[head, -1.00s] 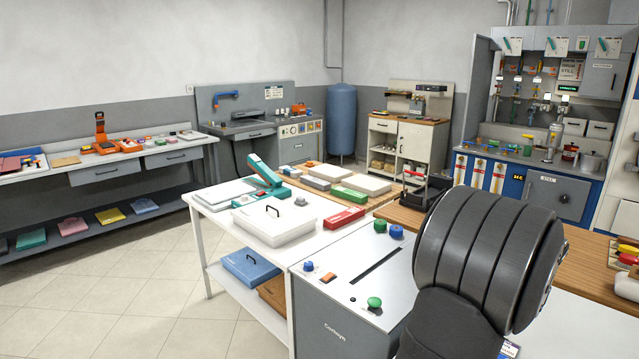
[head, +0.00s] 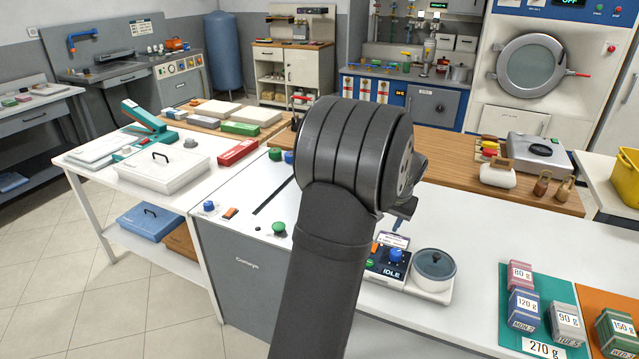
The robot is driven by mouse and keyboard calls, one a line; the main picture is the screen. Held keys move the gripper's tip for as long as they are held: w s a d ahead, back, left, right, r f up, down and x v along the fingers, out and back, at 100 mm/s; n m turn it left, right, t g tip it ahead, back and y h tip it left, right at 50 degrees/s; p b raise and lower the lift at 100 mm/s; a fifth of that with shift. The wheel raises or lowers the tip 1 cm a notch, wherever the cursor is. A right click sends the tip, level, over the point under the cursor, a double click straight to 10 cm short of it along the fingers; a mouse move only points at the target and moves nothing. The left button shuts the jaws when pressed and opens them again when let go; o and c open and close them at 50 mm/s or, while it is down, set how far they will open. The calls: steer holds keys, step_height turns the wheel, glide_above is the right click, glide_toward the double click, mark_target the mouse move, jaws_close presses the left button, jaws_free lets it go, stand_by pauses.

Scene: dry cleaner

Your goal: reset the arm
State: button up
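My arm rises through the middle of the head view, with a thick dark ribbed joint at its top. My gripper (head: 402,210) is mostly hidden behind this joint. Only a small dark part of it shows at the joint's right side, above a device (head: 388,262) with a display reading IDLE. I cannot see its fingers clearly or whether it holds anything.
A round lidded grey pot (head: 434,265) stands beside the device. Right of it, several labelled weight boxes (head: 523,306) stand on a green mat (head: 490,295) and an orange mat (head: 592,296). The white counter (head: 460,225) between is clear.

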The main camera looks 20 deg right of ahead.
steer(key=o, duration=0.4)
steer(key=shift+a+r, duration=0.1)
steer(key=shift+r, duration=0.05)
steer(key=shift+c, duration=0.2)
steer(key=o, duration=0.7)
steer(key=r+n, duration=0.1)
steer(key=a+r+n, duration=0.1)
steer(key=r+n, duration=0.1)
steer(key=shift+a+r+h, duration=0.25)
steer(key=shift+a+h, duration=0.05)
steer(key=shift+a, duration=0.05)
steer(key=s+a+r+n+g+h, duration=0.1)
steer(key=s+a+r+n+h, duration=0.15)
steer(key=r+n, duration=0.5)
steer(key=s+a+r+n+g+h, duration=0.1)
steer(key=s+a+r+n, duration=0.1)
steer(key=a+r+n, duration=0.4)
steer(key=shift+n, duration=0.45)
steer(key=d+f, duration=0.4)
steer(key=f, duration=0.1)
steer(key=w+d+f, duration=0.1)
steer(key=f, duration=0.1)
steer(key=shift+d+f, duration=0.2)
steer(key=shift+d, duration=0.2)
steer(key=shift+r, duration=0.1)
steer(key=v, duration=1)
